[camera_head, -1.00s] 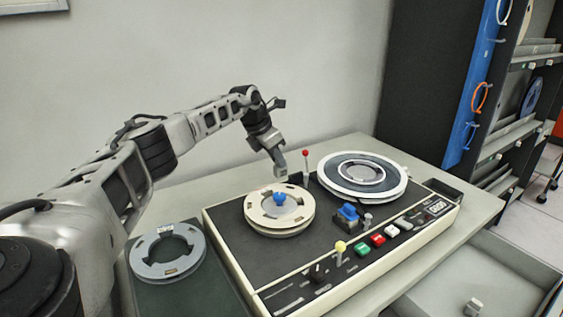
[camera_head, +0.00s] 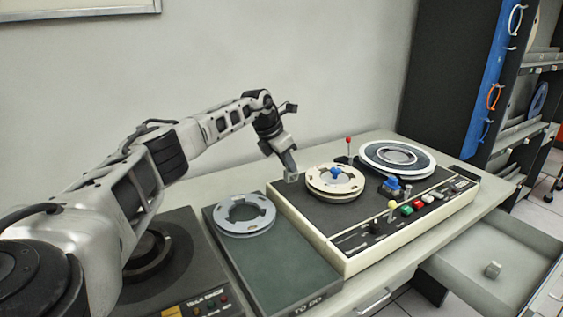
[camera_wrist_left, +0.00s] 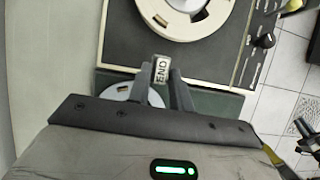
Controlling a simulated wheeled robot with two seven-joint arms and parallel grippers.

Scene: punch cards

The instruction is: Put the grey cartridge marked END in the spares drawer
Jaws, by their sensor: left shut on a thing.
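My left gripper (camera_head: 291,177) is raised above the back left edge of the tape deck. In the left wrist view its fingers (camera_wrist_left: 163,85) are shut on a small grey cartridge (camera_wrist_left: 161,70) marked END. In the head view the cartridge (camera_head: 292,178) is a small block at the fingertips. An open grey drawer (camera_head: 455,268) stands out from the table at the lower right. My right gripper is not in view.
The tape deck (camera_head: 350,252) holds a cream reel (camera_head: 335,190), a dark reel (camera_head: 396,157), a red-knobbed lever (camera_head: 348,142), a yellow-knobbed lever (camera_head: 392,204) and several buttons. A grey reel (camera_head: 245,213) lies on a green tray marked TO DO (camera_head: 262,262). Shelves stand at the right.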

